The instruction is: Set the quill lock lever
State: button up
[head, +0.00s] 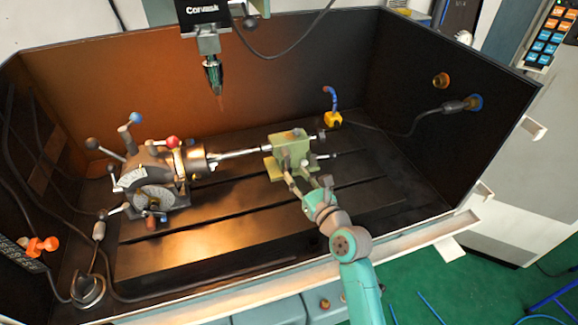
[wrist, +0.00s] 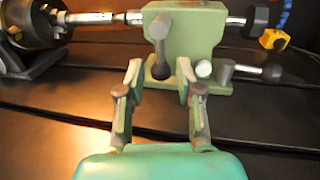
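The green tailstock (head: 290,143) stands on the slotted table, with the workpiece bar (head: 238,153) running into its left side. In the wrist view, a grey lever with a dark rounded end (wrist: 159,58) hangs down on the tailstock's front face. A second lever with a black knob (wrist: 270,71) points right at the tailstock's lower right. I cannot tell for sure which is the quill lock lever. My gripper (wrist: 160,76) is open and empty, its fingers to either side of the hanging lever. In the head view, my gripper (head: 306,181) is in front of the tailstock.
The indexing head (head: 155,175), with several coloured knobs, stands left. A spindle (head: 213,75) hangs above. A yellow block with a blue hose (head: 332,118) is behind the tailstock. Dark enclosure walls surround the table, with a pale front rim (head: 415,235). The table's front middle is clear.

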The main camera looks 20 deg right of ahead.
jog(key=shift+w+a, duration=0.25)
jog(key=shift+w, duration=0.95)
jog(key=shift+w+a, duration=0.2)
jog(key=shift+w, duration=0.95)
grip_shut()
